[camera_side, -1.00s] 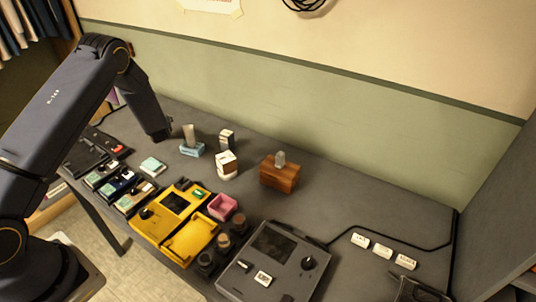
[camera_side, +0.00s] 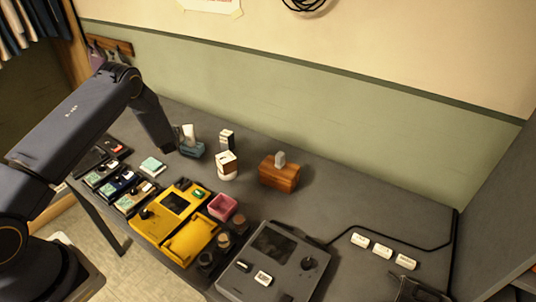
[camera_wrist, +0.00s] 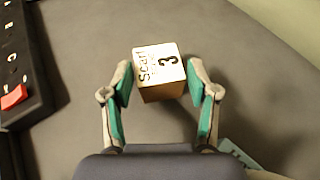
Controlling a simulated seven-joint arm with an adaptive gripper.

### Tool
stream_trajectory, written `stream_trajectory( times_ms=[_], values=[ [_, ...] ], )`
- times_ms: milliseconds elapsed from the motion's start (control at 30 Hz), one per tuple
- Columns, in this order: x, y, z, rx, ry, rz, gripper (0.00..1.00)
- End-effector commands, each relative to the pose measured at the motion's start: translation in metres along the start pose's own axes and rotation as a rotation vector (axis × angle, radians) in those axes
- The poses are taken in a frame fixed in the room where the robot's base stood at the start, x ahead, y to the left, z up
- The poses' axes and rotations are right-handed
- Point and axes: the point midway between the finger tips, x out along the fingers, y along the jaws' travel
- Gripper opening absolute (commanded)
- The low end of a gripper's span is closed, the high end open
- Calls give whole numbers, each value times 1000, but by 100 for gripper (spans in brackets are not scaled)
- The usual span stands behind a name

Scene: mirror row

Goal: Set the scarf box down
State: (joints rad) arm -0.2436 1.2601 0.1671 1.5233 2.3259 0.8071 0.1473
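The scarf box (camera_wrist: 159,72), a small pale box with brownish sides marked "Scarf 3", stands on the grey table top in the wrist view. My gripper (camera_wrist: 159,68) is around it, with one teal-padded finger on each side. The fingers are spread, and a narrow gap shows between each fingertip and the box. In the side view my arm's end hides most of the gripper, and I cannot pick out the scarf box there.
A blue holder (camera_side: 192,150) with a pale upright piece stands close by my arm's end. A white round stand with a box (camera_side: 227,163), a wooden block (camera_side: 279,174) and a yellow device (camera_side: 175,224) are further right. A black panel (camera_wrist: 22,75) lies left in the wrist view.

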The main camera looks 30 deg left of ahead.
Motion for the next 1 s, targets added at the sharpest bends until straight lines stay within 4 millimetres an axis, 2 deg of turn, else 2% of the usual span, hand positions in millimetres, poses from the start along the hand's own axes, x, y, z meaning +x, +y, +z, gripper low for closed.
stream_trajectory(
  times_ms=[33,167,500,667,800,900,1000],
  values=[
    [0,0,0,0,0,0,68],
    [0,0,0,0,0,0,80],
    [-1,0,4,0,-1,0,80],
    [-24,-1,3,2,1,-2,80],
    [-56,-1,4,3,1,-3,80],
    [-62,-1,30,-3,-5,-2,80],
    [-69,-1,47,-2,-3,-1,80]
  ],
)
